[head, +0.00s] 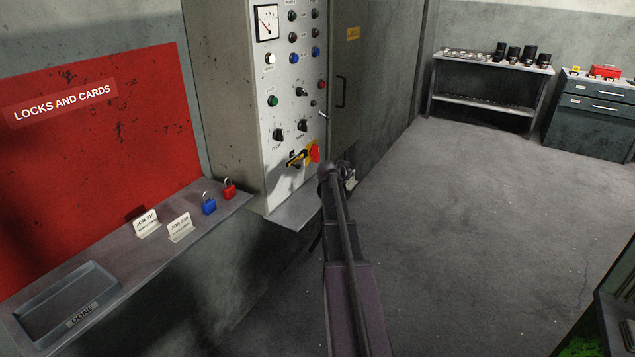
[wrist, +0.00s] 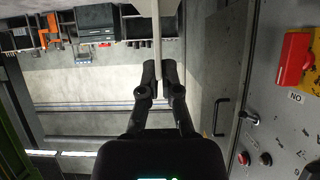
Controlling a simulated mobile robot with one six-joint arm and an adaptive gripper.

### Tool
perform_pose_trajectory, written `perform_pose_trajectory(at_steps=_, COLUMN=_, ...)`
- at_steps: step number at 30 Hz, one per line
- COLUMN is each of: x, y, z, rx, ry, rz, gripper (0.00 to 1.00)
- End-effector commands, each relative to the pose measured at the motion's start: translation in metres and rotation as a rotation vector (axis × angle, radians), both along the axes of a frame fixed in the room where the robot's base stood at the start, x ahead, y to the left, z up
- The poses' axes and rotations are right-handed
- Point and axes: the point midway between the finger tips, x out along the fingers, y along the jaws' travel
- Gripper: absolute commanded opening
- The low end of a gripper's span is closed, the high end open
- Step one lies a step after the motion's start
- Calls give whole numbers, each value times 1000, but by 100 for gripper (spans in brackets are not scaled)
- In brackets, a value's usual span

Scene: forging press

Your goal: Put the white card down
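My gripper (wrist: 159,75) shows in the wrist view with its two fingers close together. Between them is a thin pale strip, the white card (wrist: 157,38) seen edge-on, reaching up out of the picture. The fingers are shut on it. In the head view my own arm covers most of the gripper, in front of the grey control cabinet. A small whitish patch (head: 351,181) shows beside the arm's end, probably the card. Two other white cards stand on the shelf at left: one reads JOB 215 (head: 146,223), the other's number (head: 180,227) is unclear.
The grey shelf (head: 130,262) under the red LOCKS AND CARDS board (head: 90,150) holds a DONE tray (head: 88,317), a blue padlock (head: 209,206) and a red padlock (head: 229,190). The control panel (head: 290,90) has knobs and a yellow-and-red switch (head: 305,155). Floor at right is clear.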

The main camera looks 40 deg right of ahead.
Motion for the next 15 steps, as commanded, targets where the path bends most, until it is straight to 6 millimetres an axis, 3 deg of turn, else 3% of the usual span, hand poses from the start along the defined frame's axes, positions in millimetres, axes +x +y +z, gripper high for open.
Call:
perform_pose_trajectory(at_steps=1, x=12, y=3, z=0, rx=0, ry=-1, rz=2, gripper=0)
perform_pose_trajectory(at_steps=15, x=95, y=38, z=0, rx=1, ry=1, rz=1, gripper=0)
